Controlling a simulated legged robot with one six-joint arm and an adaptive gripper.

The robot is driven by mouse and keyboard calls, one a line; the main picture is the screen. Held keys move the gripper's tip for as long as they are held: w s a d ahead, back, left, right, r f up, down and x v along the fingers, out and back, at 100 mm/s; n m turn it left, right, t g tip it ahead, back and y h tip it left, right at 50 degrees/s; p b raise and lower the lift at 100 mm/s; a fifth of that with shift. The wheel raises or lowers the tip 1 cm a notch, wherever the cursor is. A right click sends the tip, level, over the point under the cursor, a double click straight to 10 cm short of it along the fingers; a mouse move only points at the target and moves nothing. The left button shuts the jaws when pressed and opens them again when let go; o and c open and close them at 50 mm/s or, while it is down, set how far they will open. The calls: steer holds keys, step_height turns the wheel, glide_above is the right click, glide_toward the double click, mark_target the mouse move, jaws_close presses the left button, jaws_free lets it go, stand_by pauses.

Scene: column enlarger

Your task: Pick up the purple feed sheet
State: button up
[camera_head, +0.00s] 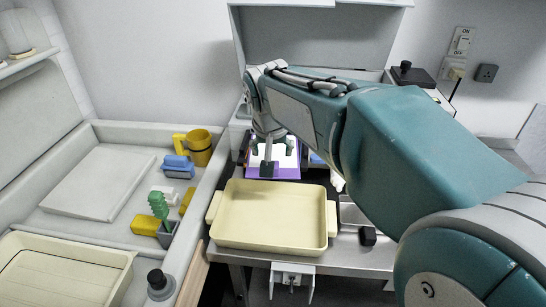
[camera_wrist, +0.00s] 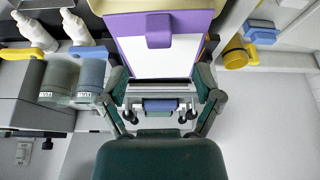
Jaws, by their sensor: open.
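The purple feed sheet (camera_wrist: 126,47) shows in the wrist view as a purple-bordered panel with a white face and a purple tab near its upper middle. In the head view, its purple edge (camera_head: 288,173) shows behind the cream tray, partly hidden by my gripper. My gripper (camera_wrist: 162,88) is open, with its green fingers spread apart near the sheet's lower edge in the wrist view. No object is held. In the head view, my gripper (camera_head: 269,148) points down over the sheet. I cannot tell the exact gap between them.
The cream tray (camera_head: 272,243) stands just in front of the sheet. A yellow mug (camera_head: 199,147), a blue block (camera_head: 177,167) and a green brush (camera_head: 158,205) are in the sink area at left. White bottles (camera_wrist: 75,27) and a blue cylinder (camera_wrist: 87,73) stand beside the sheet.

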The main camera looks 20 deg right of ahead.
steer(key=x, duration=0.7)
steer(key=shift+w+d, duration=0.1)
jaws_close()
